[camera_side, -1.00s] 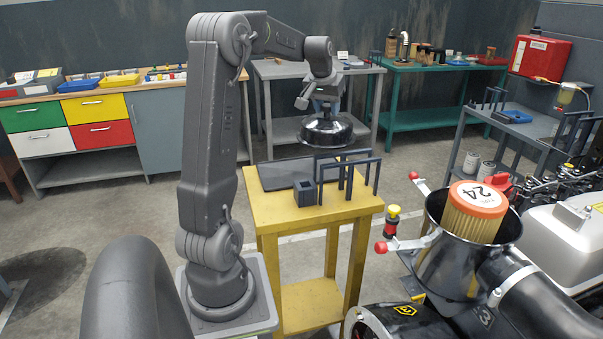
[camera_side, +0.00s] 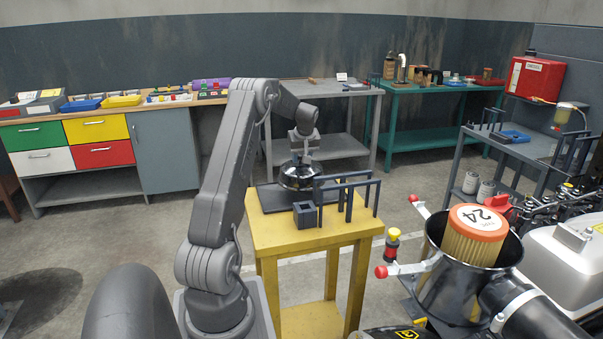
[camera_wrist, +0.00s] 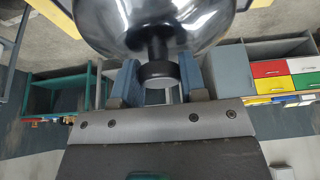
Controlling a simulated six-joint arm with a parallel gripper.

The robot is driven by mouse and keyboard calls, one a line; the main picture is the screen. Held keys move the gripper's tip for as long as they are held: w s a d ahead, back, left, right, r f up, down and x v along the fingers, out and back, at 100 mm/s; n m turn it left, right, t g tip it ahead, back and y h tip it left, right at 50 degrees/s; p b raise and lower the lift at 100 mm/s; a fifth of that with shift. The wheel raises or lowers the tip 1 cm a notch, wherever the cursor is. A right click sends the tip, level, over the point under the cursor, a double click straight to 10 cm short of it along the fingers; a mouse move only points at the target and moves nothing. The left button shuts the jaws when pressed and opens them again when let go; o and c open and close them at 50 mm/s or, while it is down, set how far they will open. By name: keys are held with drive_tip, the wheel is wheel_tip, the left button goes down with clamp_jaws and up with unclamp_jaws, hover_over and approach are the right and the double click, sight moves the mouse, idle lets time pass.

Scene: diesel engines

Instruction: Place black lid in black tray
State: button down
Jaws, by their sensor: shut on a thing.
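The black lid (camera_side: 299,179) is a shiny round dome with a knob. It is right at the black tray (camera_side: 268,195), a flat dark tray on the yellow table; I cannot tell whether it touches the tray. My gripper (camera_side: 302,160) is above the lid and shut on its knob. In the wrist view, my gripper (camera_wrist: 158,82) has its two blue-grey fingers on either side of the dark knob, and the lid (camera_wrist: 160,22) fills the top. The lid hides part of the tray.
The yellow table (camera_side: 335,232) also holds a dark rack (camera_side: 350,188) and a small square holder (camera_side: 305,214), both close beside the lid on the right and front. A metal canister with an orange filter (camera_side: 475,236) stands to the right of the table.

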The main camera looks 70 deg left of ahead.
sight(302, 166)
drive_tip(key=shift+f, duration=2.05)
drive_tip(key=shift+f, duration=0.15)
drive_tip(key=c, duration=0.7)
unclamp_jaws()
